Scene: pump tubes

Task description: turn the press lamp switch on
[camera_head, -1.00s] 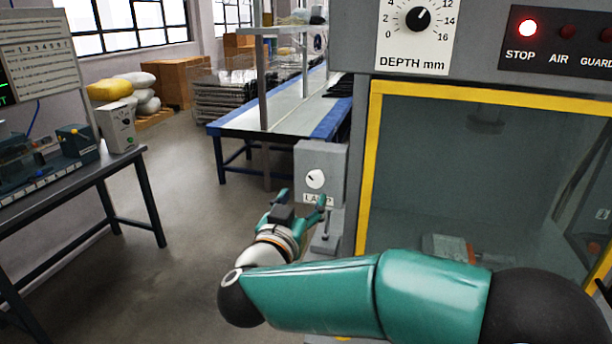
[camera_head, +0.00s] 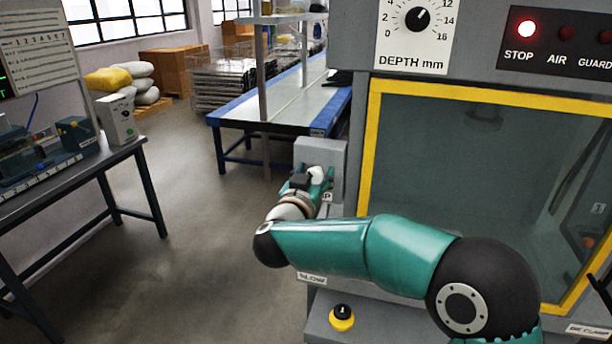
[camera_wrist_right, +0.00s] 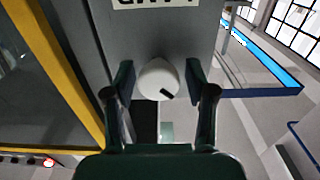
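The lamp switch is a round white knob with a dark pointer mark, on the grey box (camera_head: 335,155) at the press's left side. In the right wrist view the knob (camera_wrist_right: 158,78) sits between the fingers of my right gripper (camera_wrist_right: 160,92), with a gap on each side. The gripper is open around it. In the head view my right gripper (camera_head: 315,180) is at the box and partly covers the knob and the lamp label, of which only the end shows. The label (camera_wrist_right: 155,3) is cut off and upside down in the wrist view. My left gripper is not in view.
The press window with its yellow frame (camera_head: 365,150) stands just right of the switch box. A black knob on a yellow base (camera_head: 342,316) is below my right arm. A red lamp (camera_head: 526,28) glows above STOP.

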